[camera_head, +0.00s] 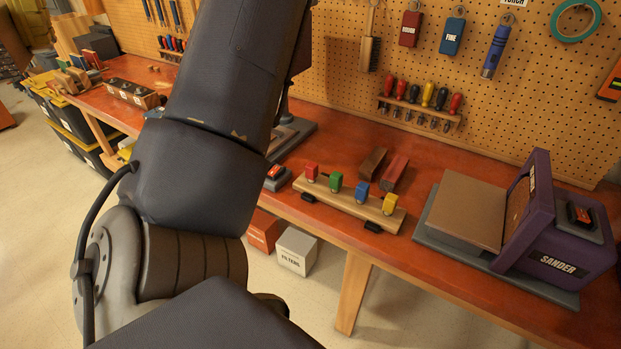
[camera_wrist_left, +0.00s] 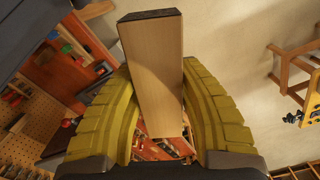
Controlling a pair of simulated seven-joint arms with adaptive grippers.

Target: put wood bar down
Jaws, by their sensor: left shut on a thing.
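In the left wrist view, my left gripper (camera_wrist_left: 160,118) has its two yellow ribbed fingers shut on a pale wood bar (camera_wrist_left: 157,75) with a dark end face. The bar stands out lengthwise from between the fingers, with no surface visible touching it. In the head view, my dark arm covers the left middle of the picture, and neither the left gripper nor the held bar shows. My right gripper is not in view. Two darker wood bars, one brown (camera_head: 373,163) and one reddish (camera_head: 396,173), lie side by side on the red-brown workbench (camera_head: 460,165).
A light wood rack (camera_head: 350,203) with coloured blocks stands near the bench's front edge. A purple sander (camera_head: 556,232) fills the right end. Screwdrivers (camera_head: 428,96) hang on the pegboard (camera_head: 545,110). A filters box (camera_head: 297,250) sits on the floor below.

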